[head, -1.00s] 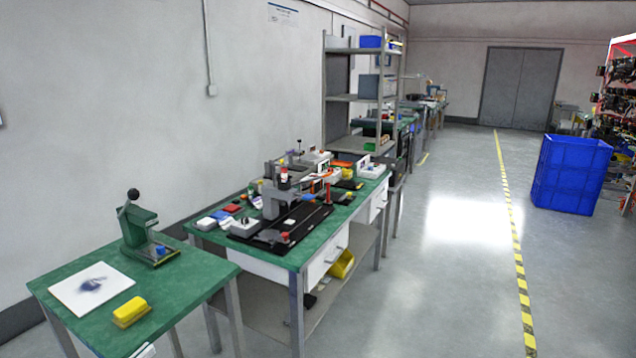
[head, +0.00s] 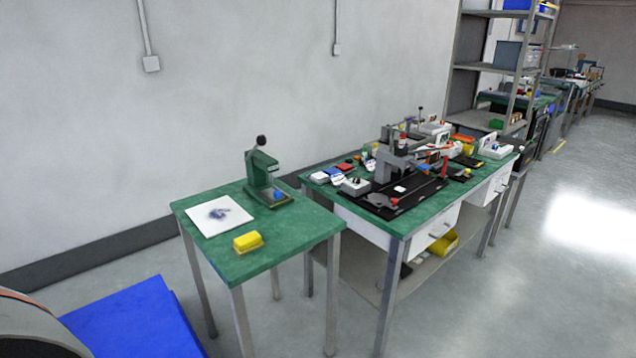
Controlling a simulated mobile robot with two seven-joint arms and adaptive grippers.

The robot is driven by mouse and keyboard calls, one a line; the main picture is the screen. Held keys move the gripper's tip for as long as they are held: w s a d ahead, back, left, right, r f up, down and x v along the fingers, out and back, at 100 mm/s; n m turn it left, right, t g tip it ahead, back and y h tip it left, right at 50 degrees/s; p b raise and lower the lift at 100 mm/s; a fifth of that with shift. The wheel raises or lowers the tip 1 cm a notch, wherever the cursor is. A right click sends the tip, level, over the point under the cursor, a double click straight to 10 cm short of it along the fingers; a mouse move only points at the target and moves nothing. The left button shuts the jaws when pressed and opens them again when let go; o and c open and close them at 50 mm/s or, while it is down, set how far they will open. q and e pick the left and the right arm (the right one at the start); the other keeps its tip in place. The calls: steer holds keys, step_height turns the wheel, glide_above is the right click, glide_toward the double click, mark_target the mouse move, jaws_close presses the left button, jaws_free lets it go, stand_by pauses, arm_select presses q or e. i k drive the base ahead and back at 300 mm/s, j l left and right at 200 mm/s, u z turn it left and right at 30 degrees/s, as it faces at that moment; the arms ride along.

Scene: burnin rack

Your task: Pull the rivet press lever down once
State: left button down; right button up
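The rivet press (head: 261,178) is a small green press standing upright on the back part of a small green-topped table (head: 290,242). Its lever ends in a dark ball knob (head: 261,141), which is at the top of the press. A small blue part (head: 277,194) sits at the press base. Neither of my grippers shows in the head view, and nothing touches the press.
A white square plate (head: 205,226) with a dark smudge and a yellow block (head: 248,241) share the small table. A longer workbench (head: 425,217) with fixtures stands close on its right. A blue box (head: 135,320) is at lower left. Open floor lies right of the benches.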

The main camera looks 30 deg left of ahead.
mark_target(261, 139)
steer(key=i+l+u, duration=0.3)
steer(key=i, duration=0.2)
steer(key=i+l+u, duration=0.3)
steer(key=i, duration=0.2)
